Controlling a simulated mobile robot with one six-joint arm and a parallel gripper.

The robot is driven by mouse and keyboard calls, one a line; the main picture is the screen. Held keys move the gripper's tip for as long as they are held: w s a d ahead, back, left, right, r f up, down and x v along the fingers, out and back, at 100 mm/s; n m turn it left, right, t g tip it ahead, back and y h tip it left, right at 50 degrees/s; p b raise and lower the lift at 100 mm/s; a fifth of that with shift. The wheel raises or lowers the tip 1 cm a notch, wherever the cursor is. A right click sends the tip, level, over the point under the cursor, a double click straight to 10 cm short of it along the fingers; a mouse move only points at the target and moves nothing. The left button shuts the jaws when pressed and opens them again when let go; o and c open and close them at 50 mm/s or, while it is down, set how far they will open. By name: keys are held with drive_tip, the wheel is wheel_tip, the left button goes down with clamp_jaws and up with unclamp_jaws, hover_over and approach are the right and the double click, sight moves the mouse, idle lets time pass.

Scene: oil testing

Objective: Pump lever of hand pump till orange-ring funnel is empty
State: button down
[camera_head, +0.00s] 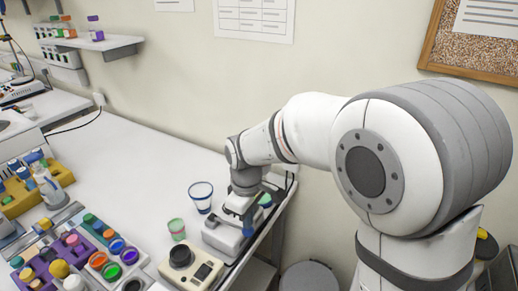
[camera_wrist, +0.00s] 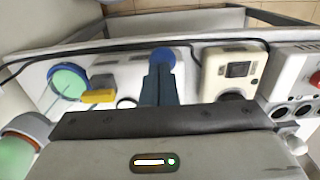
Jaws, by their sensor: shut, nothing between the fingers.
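The white hand pump (camera_head: 222,236) stands near the bench's right edge, partly hidden by my arm; its white body (camera_wrist: 130,77) also shows in the wrist view. My gripper (camera_head: 240,211) is over the pump, shut and empty.
A beige device with a display (camera_head: 192,268) stands beside the pump. A green cup (camera_head: 177,229) and a blue-rimmed beaker (camera_head: 201,195) are close by. A yellow part (camera_wrist: 98,97) and green disc (camera_wrist: 68,82) show in the wrist view.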

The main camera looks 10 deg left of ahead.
wheel_tip(320, 180, up, 6)
drive_tip(key=a+p, duration=0.1)
drive_tip(key=p, duration=0.3)
drive_tip(key=shift+w+a, duration=0.25)
drive_tip(key=shift+w, duration=0.05)
drive_tip(key=shift+f, duration=0.1)
idle(1.2)
drive_tip(key=shift+f+b, duration=0.65)
drive_tip(key=shift+f, duration=0.2)
drive_tip(key=shift+s+d+f+b, duration=0.15)
drive_tip(key=shift+d+f+b, duration=0.25)
drive_tip(key=shift+f+b, duration=0.25)
drive_tip(key=shift+f, duration=0.15)
drive_tip(key=shift+s+d+f+b, duration=0.15)
drive_tip(key=shift+d+f+b, duration=0.1)
drive_tip(key=shift+f+b, duration=0.35)
drive_tip(key=shift+f, duration=0.1)
